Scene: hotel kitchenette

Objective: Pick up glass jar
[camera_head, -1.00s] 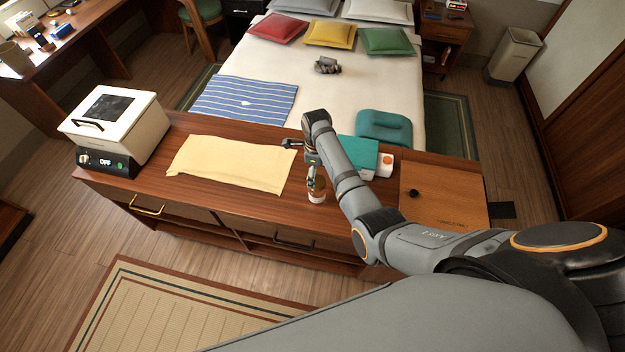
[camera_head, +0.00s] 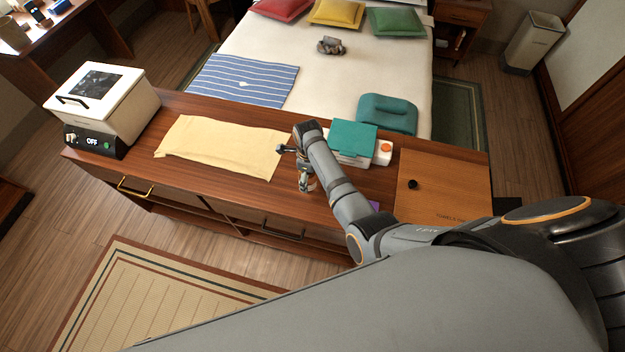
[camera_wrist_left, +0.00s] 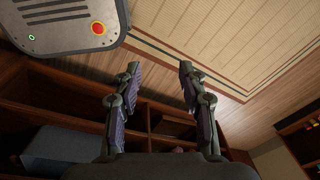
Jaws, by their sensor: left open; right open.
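The glass jar (camera_head: 309,186) is small, with a brownish tint, and stands on the wooden counter near its front edge in the head view. My right gripper (camera_head: 304,180) reaches down over it and hides most of it. The right gripper is open, its fingers at the jar; I cannot tell whether they touch it. My left gripper (camera_wrist_left: 159,70) is open and empty in the left wrist view, above the floor in front of open wooden shelving. It does not show in the head view.
A bed stands behind; a striped rug (camera_head: 165,300) lies in front.

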